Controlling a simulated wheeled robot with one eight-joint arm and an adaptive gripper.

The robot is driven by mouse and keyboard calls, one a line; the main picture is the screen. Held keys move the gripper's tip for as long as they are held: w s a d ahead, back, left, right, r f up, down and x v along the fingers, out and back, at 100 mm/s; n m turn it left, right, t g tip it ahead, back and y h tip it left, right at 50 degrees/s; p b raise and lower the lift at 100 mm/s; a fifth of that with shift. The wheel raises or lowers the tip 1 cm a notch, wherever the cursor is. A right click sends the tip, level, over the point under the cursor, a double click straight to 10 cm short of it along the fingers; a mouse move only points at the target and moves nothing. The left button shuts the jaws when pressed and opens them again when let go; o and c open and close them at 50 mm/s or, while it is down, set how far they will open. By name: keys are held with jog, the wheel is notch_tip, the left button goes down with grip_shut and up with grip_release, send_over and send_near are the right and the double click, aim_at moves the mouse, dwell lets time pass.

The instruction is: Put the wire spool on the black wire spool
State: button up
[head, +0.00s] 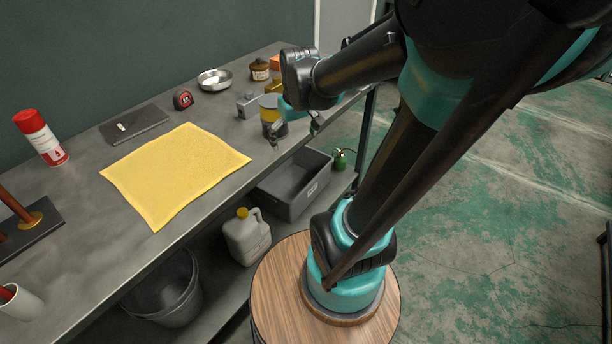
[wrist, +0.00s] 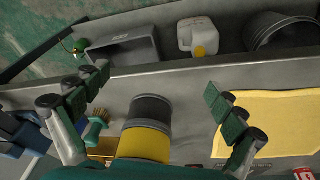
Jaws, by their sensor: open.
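A yellow wire spool (head: 269,99) and a black wire spool (head: 271,129) are together near the bench's front edge, the yellow part above the dark part. They look stacked and touching. In the wrist view the yellow spool (wrist: 145,144) and the black spool (wrist: 151,109) line up between my fingers. My gripper (head: 294,129) is open, its fingers apart on either side of the spools; it also shows in the wrist view (wrist: 157,80). No finger clearly touches a spool. My gripper partly hides the spools in the head view.
A yellow cloth (head: 175,172) lies on the bench. A grey metal block (head: 248,104), a tape measure (head: 183,99), a metal bowl (head: 214,79) and a brown jar (head: 260,69) stand near the spools. A grey bin (head: 294,184) and a jug (head: 246,237) are on the lower shelf.

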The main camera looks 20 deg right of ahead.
jog(key=s+d+f+m+t, duration=0.1)
jog(key=s+f+m, duration=0.1)
jog(key=s+f, duration=0.6)
jog(key=shift+s+f, duration=0.25)
jog(key=shift+s, duration=0.45)
